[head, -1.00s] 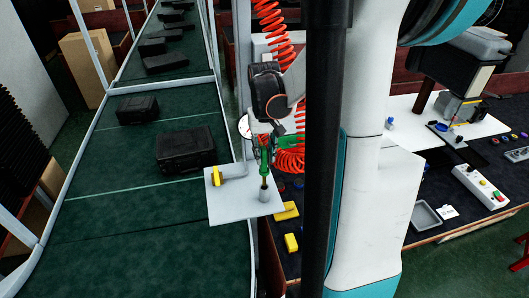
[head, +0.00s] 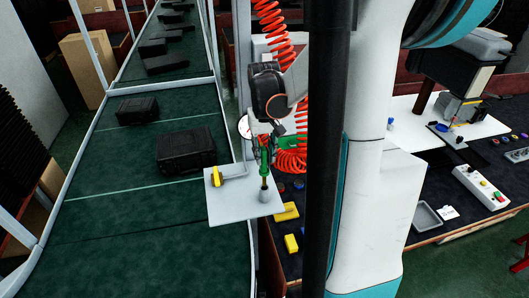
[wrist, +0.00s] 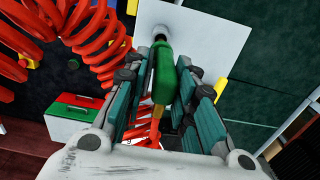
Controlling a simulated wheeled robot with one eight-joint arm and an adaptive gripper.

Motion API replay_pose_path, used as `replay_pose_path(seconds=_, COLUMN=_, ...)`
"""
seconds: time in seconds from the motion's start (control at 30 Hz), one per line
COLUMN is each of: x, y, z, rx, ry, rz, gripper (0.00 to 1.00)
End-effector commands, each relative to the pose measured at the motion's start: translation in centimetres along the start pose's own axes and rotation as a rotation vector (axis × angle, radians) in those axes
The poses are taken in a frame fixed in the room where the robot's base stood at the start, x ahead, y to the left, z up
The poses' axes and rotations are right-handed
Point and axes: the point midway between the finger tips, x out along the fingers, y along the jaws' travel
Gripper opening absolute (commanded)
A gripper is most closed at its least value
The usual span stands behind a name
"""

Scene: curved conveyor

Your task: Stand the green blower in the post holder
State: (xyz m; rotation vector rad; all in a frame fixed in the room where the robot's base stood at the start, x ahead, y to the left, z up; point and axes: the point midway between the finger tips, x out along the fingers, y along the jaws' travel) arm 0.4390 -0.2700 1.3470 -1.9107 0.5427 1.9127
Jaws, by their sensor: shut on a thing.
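The wrist view hides the nozzle's depth too.
A conveyor (head: 150,235) with black cases runs along the left. A red coiled hose (head: 291,160) hangs close behind the gripper. Yellow blocks (head: 286,211) lie on the bench to the right.

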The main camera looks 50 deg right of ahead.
Motion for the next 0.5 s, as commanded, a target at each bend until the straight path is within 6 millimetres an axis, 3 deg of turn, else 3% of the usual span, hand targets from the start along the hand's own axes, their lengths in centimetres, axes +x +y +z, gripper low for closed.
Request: replay_pose_path(seconds=0.5, x=0.98, y=0.0, z=-0.02, rx=0.0, ry=0.0, rz=0.0, gripper=0.09)
